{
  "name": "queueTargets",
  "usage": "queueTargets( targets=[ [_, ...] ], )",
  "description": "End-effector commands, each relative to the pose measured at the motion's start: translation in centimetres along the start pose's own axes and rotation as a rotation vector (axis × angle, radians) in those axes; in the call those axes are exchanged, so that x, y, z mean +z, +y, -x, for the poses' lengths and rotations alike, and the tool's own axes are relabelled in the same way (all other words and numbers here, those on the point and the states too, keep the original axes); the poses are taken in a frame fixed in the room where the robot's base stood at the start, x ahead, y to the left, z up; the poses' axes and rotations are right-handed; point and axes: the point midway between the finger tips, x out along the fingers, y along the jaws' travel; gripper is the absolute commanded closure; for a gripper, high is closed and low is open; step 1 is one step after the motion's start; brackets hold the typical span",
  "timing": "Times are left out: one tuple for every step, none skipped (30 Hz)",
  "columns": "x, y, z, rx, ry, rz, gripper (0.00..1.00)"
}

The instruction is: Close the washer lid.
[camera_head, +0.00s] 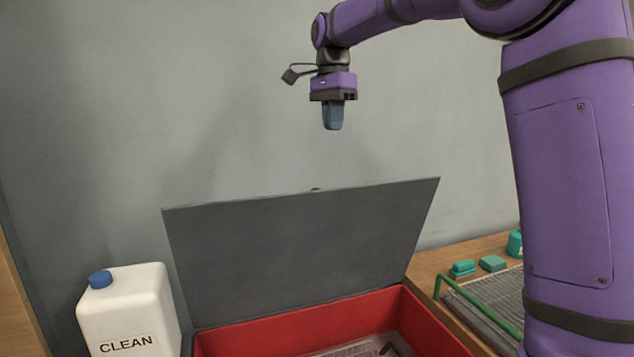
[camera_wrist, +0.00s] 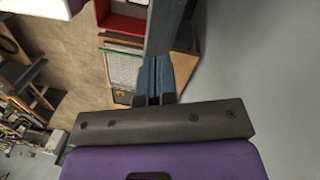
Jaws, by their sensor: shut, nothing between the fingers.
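The red washer (camera_head: 270,338) stands at the bottom of the head view, its front cut off by the frame. Its grey lid (camera_head: 300,245) is raised, leaning back toward the wall. My gripper (camera_head: 333,128) points down above the lid's top edge, apart from it, with shut blue-grey fingers and nothing between them. In the wrist view the fingers (camera_wrist: 155,98) show side by side. The red washer (camera_wrist: 125,22) also shows there at the top, with the lid (camera_wrist: 165,25) edge-on beside it.
A white CLEAN jug (camera_head: 130,305) with a blue cap stands left of the washer. At right, a wooden bench (camera_head: 450,258) holds a rack with a green rail (camera_head: 470,310) and teal items (camera_head: 492,263). A grey wall (camera_head: 120,120) is behind. The air around the gripper is clear.

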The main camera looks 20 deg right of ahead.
Motion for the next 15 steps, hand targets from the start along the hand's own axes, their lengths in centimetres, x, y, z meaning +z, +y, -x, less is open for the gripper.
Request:
queueTargets(
  targets=[
    [-0.4, -1.8, -0.4, 0.025, -0.007, -0.046, 1.0],
    [-0.5, -2.6, -0.6, 0.038, -0.01, -0.076, 1.0],
    [-0.7, -3.7, -0.8, 0.057, -0.013, -0.117, 1.0],
    [-0.9, -4.5, -1.1, 0.071, -0.015, -0.147, 1.0],
    [-1.0, -5.3, -1.3, 0.084, -0.016, -0.175, 1.0],
    [-1.1, -6.2, -1.6, 0.1, -0.018, -0.21, 1.0],
    [-1.2, -6.9, -1.8, 0.112, -0.018, -0.235, 1.0],
    [-1.3, -7.4, -2.0, 0.123, -0.018, -0.258, 1.0],
    [-1.4, -8.1, -2.3, 0.136, -0.018, -0.286, 1.0],
    [-1.5, -8.6, -2.5, 0.144, -0.017, -0.303, 1.0],
    [-1.5, -9.0, -2.7, 0.152, -0.017, -0.32, 1.0],
    [-1.6, -9.4, -2.8, 0.16, -0.016, -0.338, 1.0],
    [-1.6, -9.6, -3.0, 0.166, -0.015, -0.35, 1.0],
    [-1.6, -9.8, -3.0, 0.169, -0.015, -0.358, 1.0],
    [-1.6, -10.0, -3.1, 0.172, -0.014, -0.367, 1.0]
  ],
)
